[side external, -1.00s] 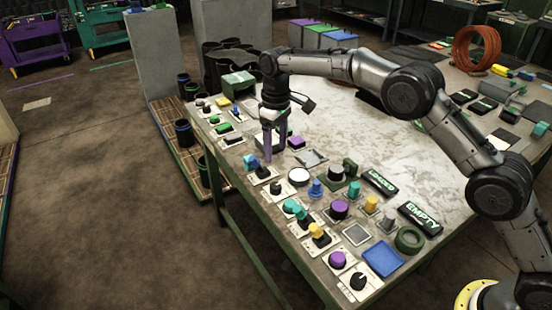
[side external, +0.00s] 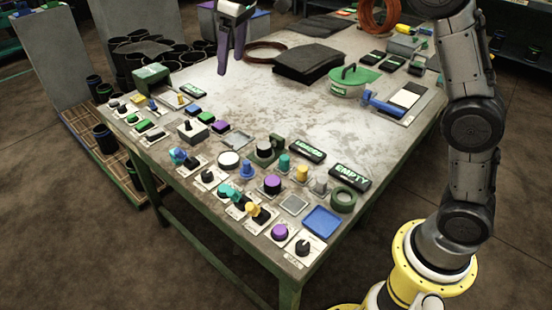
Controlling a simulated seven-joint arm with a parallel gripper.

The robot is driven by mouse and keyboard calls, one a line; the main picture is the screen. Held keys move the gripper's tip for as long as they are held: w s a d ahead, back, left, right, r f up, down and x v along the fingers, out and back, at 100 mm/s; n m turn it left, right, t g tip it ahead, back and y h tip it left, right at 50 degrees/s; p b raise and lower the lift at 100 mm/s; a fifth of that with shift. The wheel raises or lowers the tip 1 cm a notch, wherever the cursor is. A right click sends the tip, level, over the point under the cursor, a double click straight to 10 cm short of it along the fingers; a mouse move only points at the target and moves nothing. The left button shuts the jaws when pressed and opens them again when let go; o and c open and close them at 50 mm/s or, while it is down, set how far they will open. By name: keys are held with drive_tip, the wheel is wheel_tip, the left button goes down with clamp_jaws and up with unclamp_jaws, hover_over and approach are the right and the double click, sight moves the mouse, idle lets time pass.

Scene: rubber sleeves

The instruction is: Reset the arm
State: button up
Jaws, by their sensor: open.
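My gripper (side external: 231,62) shows at the top of the side external view, with purple fingers pointing down. It is open with nothing between its fingers, raised above the far left part of the worktable (side external: 285,105). The wrist above it is partly cut off by the top edge. My arm rises from its yellow base at the lower right and also leaves the frame at the top.
Several knobs and buttons, such as a purple button (side external: 272,184), line the table's near left edge. LOADED (side external: 307,150) and EMPTY (side external: 350,177) signs lie behind them. The table's middle is clear.

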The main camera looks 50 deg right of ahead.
drive_tip(key=s+d+r+m+t, duration=0.1)
drive_tip(key=s+d+r, duration=0.2)
drive_tip(key=s, duration=0.7)
drive_tip(key=s+d+r+m+t, duration=0.1)
drive_tip(key=s+d+r, duration=0.15)
drive_tip(key=s, duration=0.75)
drive_tip(key=s+d+f+m, duration=0.1)
drive_tip(key=s+f+m, duration=0.1)
drive_tip(key=s+f, duration=1.1)
drive_tip(key=shift+s+d+f+t, duration=0.3)
drive_tip(key=shift+s+f, duration=0.05)
drive_tip(key=shift+f, duration=0.05)
